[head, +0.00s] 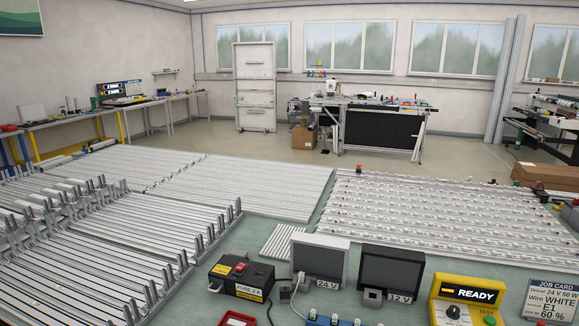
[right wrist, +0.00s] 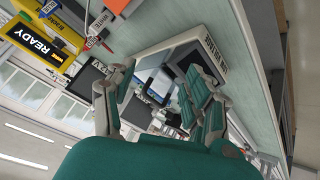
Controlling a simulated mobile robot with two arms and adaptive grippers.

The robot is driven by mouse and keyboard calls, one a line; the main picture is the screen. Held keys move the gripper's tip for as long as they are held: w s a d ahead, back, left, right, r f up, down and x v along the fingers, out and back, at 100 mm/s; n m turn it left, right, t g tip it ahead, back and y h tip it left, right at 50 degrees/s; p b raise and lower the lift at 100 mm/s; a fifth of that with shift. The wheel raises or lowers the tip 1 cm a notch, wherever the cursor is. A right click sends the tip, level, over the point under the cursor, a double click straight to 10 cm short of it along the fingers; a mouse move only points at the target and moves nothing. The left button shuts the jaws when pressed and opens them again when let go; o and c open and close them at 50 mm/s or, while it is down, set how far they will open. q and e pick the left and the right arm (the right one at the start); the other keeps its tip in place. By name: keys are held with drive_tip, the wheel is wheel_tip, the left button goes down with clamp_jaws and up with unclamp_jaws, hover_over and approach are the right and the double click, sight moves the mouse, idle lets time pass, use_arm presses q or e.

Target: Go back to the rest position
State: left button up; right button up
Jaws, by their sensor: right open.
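My right gripper (right wrist: 158,90) shows in the right wrist view. Its grey jointed fingers are spread wide apart and its green body fills the bottom of the picture. I see nothing held between the fingers. Beyond them is a pale-framed panel (right wrist: 147,58) with a dark, reflective face; the fingers partly cover it. Neither of my grippers shows in the head view, and my left gripper is in no view.
The bench holds rows of light strips (head: 430,215), metal channels (head: 130,222), a fuse box (head: 241,277), a 24 V unit (head: 319,256), a 12 V unit (head: 391,270), a yellow READY box (head: 466,297) and a job card (head: 551,298). Bare green benchtop (head: 258,240) shows between them.

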drive_tip(key=s+f+m+g+y, duration=0.1)
drive_tip(key=s+f+g, duration=0.15)
drive_tip(key=s, duration=0.35)
drive_tip(key=s+f+g, duration=0.1)
drive_tip(key=s+g, duration=0.2)
drive_tip(key=s, duration=0.4)
wheel_tip(320, 180, down, 31)
drive_tip(key=s+a+b, duration=0.1)
drive_tip(key=b, duration=0.5)
drive_tip(key=s+d+f+g+b, duration=0.1)
drive_tip(key=s+f+b, duration=0.1)
drive_tip(key=s+f, duration=0.6)
drive_tip(key=s+d+f+g+b, duration=0.1)
drive_tip(key=s+d+f+b, duration=0.1)
drive_tip(key=s+f, duration=0.7)
wheel_tip(320, 180, down, 4)
drive_tip(key=shift+s, duration=0.1)
